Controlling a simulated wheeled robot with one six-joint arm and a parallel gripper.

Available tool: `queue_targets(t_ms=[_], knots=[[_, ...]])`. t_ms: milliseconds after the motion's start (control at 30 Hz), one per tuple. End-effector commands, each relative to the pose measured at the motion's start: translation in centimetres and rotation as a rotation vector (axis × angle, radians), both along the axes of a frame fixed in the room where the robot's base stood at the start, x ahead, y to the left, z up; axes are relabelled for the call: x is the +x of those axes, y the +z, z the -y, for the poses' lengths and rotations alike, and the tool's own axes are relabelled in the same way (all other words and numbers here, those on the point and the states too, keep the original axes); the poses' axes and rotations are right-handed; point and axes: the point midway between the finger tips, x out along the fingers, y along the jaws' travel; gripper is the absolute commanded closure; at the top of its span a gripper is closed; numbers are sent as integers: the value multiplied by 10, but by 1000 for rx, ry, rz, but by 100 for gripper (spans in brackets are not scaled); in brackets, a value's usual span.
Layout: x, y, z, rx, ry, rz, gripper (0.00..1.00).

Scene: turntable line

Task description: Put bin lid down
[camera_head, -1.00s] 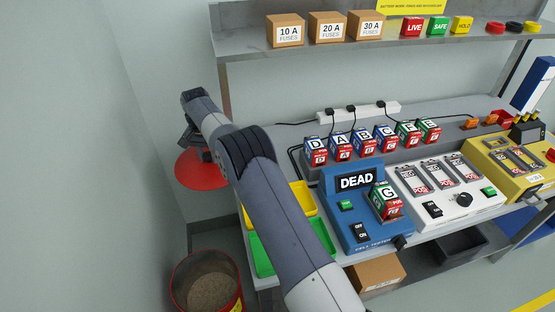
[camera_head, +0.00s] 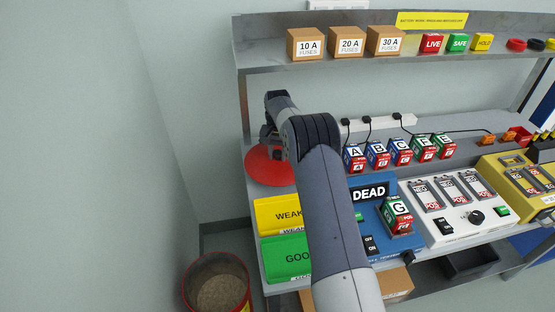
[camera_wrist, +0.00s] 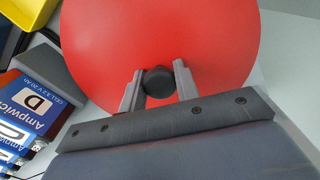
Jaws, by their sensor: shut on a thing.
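The bin lid is a round red disc (camera_head: 267,168) with a black knob (camera_wrist: 158,82) at its middle. My gripper (camera_wrist: 158,88) is shut on the knob, with one finger on each side, and it holds the lid above the left end of the bench. In the head view the arm hides part of the lid and the fingers are too small to make out. The red round bin (camera_head: 218,258) stands on the floor left of the bench, open at the top, with brown grainy stuff inside. The lid is apart from the bin, above and right of it.
A yellow WEAK tray (camera_head: 275,216) and a green GOOD tray (camera_head: 285,258) lie at the bench's left end. A blue cell tester marked DEAD holds battery G (camera_head: 398,215). A wall is left of the bin.

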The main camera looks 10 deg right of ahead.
Motion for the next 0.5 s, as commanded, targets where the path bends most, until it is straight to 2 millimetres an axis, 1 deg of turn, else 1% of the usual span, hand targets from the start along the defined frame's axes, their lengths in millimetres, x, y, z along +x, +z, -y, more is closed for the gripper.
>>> queue_targets(t_ms=[67, 200, 300, 500], knots=[[0, -5, 0, -1, 0, -1, 99], [-1, -23, 0, 0, 0, -3, 99], [0, -33, 0, 0, 0, -1, 99], [0, -35, 0, 0, 0, 1, 99]])
